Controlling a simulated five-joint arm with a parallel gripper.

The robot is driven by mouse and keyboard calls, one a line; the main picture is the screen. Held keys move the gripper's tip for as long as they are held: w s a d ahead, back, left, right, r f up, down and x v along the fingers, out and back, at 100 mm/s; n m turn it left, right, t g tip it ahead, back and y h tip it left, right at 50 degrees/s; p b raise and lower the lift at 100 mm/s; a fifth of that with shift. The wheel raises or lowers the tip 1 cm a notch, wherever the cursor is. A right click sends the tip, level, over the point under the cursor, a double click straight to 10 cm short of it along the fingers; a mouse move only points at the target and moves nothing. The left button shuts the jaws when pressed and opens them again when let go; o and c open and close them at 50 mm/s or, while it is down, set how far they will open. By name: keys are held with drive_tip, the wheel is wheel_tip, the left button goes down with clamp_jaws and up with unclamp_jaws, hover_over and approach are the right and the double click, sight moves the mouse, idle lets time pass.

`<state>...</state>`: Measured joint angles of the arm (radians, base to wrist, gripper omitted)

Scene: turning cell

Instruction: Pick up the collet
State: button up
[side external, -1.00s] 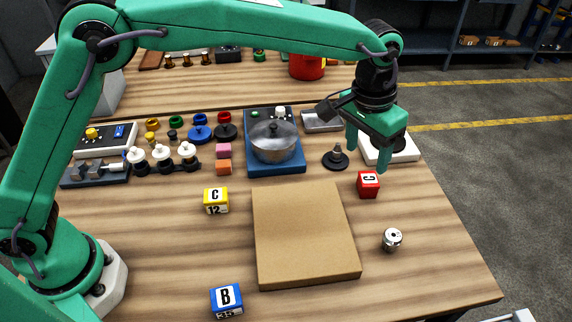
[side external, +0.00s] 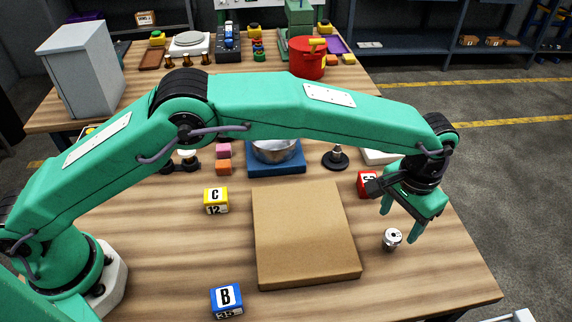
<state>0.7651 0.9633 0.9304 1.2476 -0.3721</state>
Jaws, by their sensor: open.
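The collet (side external: 392,239) is a small silvery metal cylinder with a hole in its top face. It stands on the wooden table to the right of the brown board. My gripper (side external: 402,224) is green, open and empty, with its two fingers pointing down. The fingertips are just above and around the collet's upper side in the picture. The right finger is beyond the collet's right side. I cannot tell the exact height gap, but the collet looks untouched.
A flat brown board (side external: 305,235) lies left of the collet. A red block (side external: 367,184) sits just behind my gripper, partly hidden. A yellow block (side external: 216,200) and a blue block (side external: 227,301) lie further left. The table's right edge is close to the collet.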

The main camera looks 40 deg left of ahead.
sight(392, 236)
drive_tip(key=shift+f, duration=0.7)
drive_tip(key=shift+f, duration=0.1)
drive_tip(key=shift+a+f, duration=0.1)
drive_tip(key=shift+f, duration=2.4)
drive_tip(key=shift+r, duration=0.1)
drive_tip(key=c, duration=1.1)
drive_tip(key=shift+r, duration=0.1)
